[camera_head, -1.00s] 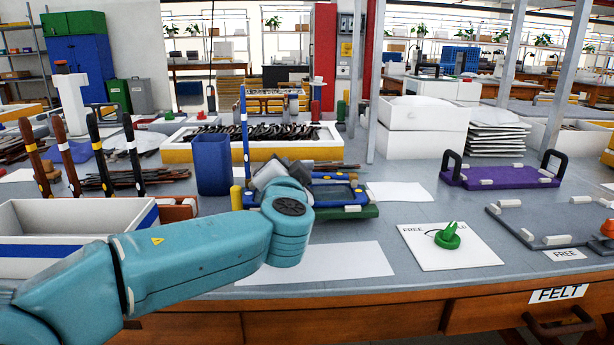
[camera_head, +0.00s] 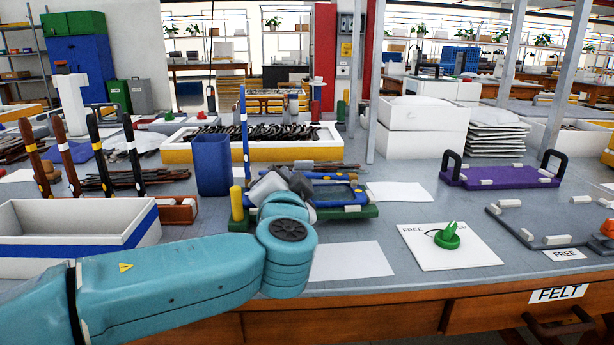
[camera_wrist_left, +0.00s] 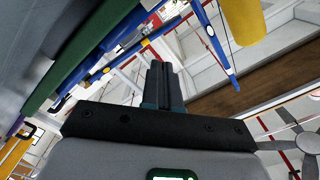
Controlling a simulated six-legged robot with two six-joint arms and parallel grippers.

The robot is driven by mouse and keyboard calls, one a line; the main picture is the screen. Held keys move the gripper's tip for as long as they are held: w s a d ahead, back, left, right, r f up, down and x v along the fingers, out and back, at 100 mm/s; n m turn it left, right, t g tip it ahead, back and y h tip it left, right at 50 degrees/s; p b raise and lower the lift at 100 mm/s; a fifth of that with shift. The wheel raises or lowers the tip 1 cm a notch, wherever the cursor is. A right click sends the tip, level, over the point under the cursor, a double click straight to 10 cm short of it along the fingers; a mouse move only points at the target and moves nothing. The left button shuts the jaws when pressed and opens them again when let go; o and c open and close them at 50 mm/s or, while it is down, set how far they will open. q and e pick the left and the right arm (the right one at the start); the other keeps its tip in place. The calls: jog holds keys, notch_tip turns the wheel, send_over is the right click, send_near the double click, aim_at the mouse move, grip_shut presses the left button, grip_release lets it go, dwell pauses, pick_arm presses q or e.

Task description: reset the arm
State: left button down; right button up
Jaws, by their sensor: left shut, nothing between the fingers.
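My left arm (camera_head: 170,285) comes in from the left in the head view, low over the front of the workbench (camera_head: 350,228). Its rounded wrist joint hides part of a white sheet. My left gripper (camera_head: 302,185) points away over a green board (camera_head: 360,213) with a blue frame (camera_head: 345,196) on it. In the left wrist view the two dark fingers (camera_wrist_left: 164,68) are together with nothing between them. The green board and blue parts show at the left of that view, apart from the fingers. My right gripper is in neither view.
A blue cup (camera_head: 211,165) and upright dark tools stand left of the board. A white open box (camera_head: 75,225) is beside my arm. A white card (camera_head: 470,255) holds a green knob (camera_head: 447,237). A purple tray (camera_head: 500,178) lies farther back.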

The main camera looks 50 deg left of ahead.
pick_arm(q)
jog(key=shift+w+a+f, duration=0.1)
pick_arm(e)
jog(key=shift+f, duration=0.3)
pick_arm(q)
jog(key=x, duration=0.6)
jog(key=shift+r+m, duration=0.3)
jog(key=shift+r, duration=0.15)
jog(key=shift+f, duration=0.1)
